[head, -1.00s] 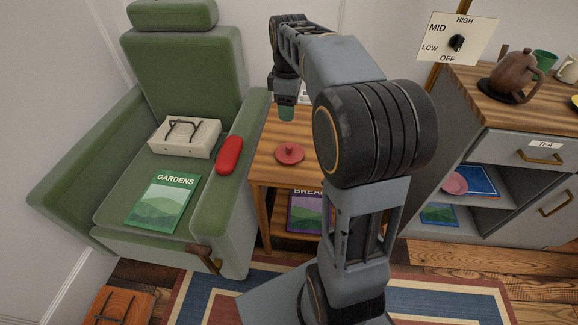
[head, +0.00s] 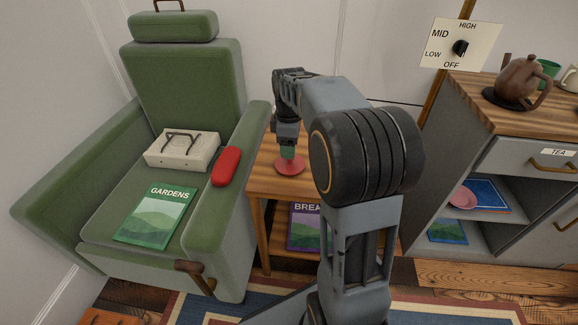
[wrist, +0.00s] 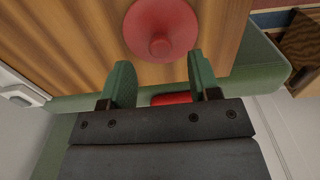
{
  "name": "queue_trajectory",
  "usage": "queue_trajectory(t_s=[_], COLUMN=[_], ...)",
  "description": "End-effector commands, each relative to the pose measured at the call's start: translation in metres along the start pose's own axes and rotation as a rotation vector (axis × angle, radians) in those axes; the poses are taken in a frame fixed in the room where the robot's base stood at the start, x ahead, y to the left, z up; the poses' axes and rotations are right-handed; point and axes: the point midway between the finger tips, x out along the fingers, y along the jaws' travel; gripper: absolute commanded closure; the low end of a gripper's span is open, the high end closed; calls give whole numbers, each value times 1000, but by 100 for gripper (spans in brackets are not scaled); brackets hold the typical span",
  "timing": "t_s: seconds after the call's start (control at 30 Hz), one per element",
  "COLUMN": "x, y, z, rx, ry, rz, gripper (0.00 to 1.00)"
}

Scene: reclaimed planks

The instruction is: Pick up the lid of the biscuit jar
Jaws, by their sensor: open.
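The red round lid (head: 289,166) with a small knob on top lies on the small wooden side table (head: 262,178). In the wrist view the lid (wrist: 161,28) shows at the top of the picture, its knob facing the camera, just beyond the fingertips. My gripper (head: 287,152) is over the lid in the head view. Its green fingers, also in the wrist view (wrist: 158,80), are apart with nothing between them. I cannot tell whether the fingers touch the lid. No jar is clearly visible; my arm hides part of the table.
A green armchair (head: 185,62) stands left of the table, holding a red case (head: 226,167), a white box with glasses (head: 183,150) and a gardens book (head: 156,215). A grey cabinet (head: 433,160) with a teapot (head: 519,79) stands at the right.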

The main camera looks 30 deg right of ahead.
Motion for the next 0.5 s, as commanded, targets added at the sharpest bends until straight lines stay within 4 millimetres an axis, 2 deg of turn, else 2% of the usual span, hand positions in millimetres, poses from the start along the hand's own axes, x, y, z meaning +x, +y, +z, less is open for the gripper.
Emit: queue_trajectory(t_s=[0.1,0.27,0.5], x=[21,41,44], y=[0,0,0], z=[1,1,1], rx=[0,0,0], ry=[-1,-1,0], rz=[-3,-2,-1], gripper=[44,44,44])
